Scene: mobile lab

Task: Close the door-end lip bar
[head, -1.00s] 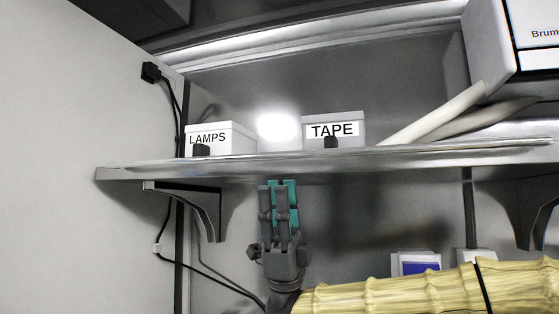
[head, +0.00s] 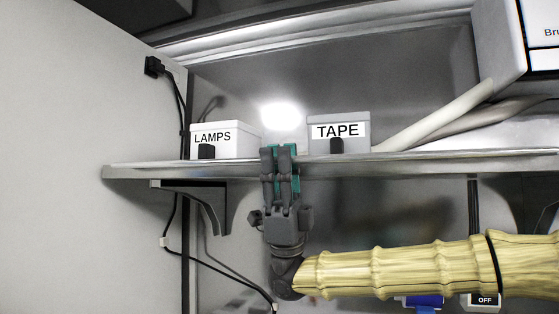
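A bright metal lip (head: 420,160) runs along the front edge of the shelf. I cannot make out a separate door-end bar or whether it is open or closed. My gripper (head: 279,150) points upward in front of the shelf edge, with its fingertips overlapping the lip between the two labelled boxes. Dark fingers and teal pads show close together. Whether they touch the lip, or how far apart they are, is unclear. Nothing is visibly held.
A LAMPS box (head: 225,138) and a TAPE box (head: 350,131) stand on the shelf, each with a black piece in front. A bracket (head: 218,208) and black cables (head: 215,265) are below left. Pale tubes (head: 450,117) lie at right. A white panel (head: 75,100) borders the left.

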